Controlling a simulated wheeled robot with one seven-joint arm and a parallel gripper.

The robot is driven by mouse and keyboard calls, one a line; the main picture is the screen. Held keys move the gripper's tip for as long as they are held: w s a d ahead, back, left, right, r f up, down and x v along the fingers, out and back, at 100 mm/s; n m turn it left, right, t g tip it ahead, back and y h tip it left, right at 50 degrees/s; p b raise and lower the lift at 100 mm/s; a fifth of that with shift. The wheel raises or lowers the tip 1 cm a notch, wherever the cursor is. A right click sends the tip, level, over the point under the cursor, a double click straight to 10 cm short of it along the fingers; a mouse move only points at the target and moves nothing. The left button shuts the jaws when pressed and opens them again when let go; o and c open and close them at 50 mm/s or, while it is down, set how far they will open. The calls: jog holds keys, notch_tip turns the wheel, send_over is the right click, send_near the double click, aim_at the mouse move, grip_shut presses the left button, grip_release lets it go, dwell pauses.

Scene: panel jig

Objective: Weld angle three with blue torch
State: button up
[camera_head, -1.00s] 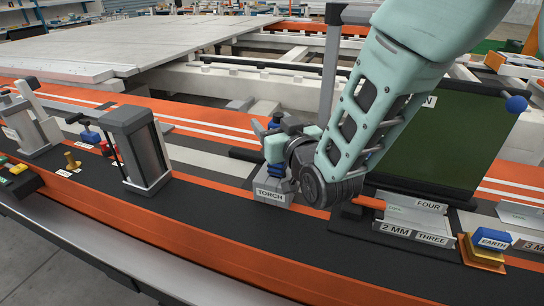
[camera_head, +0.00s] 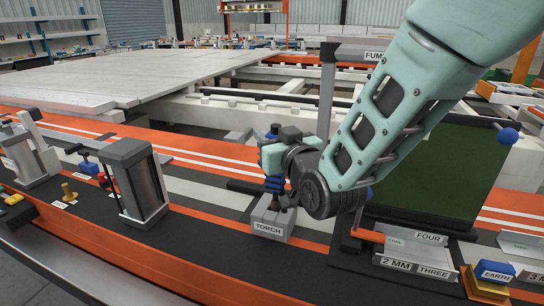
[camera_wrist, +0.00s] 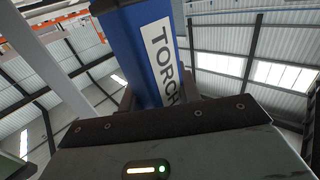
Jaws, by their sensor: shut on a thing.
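My gripper (camera_head: 272,165) is shut on the blue torch (camera_head: 274,184), whose TORCH label fills the upper middle of the wrist view (camera_wrist: 152,50). The torch is upright, its dark lower end just above or at the top of the grey TORCH holder (camera_head: 270,224); I cannot tell whether the tip is clear of it. My fingers and wrist hide part of the torch. The metal angle (camera_head: 413,262), labelled 2 MM and THREE, lies to the right on the bench. A piece labelled FOUR (camera_head: 430,239) stands just behind it.
A blue EARTH piece (camera_head: 494,271) on a yellow block stands right of the angle. A dark green screen (camera_head: 440,175) rises behind the angles. A grey upright device (camera_head: 137,180) stands left of the holder. The bench strip between them is clear.

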notch_tip(320, 180, up, 14)
jog(key=p, duration=0.5)
jog(key=shift+f, duration=0.2)
dwell(0.6)
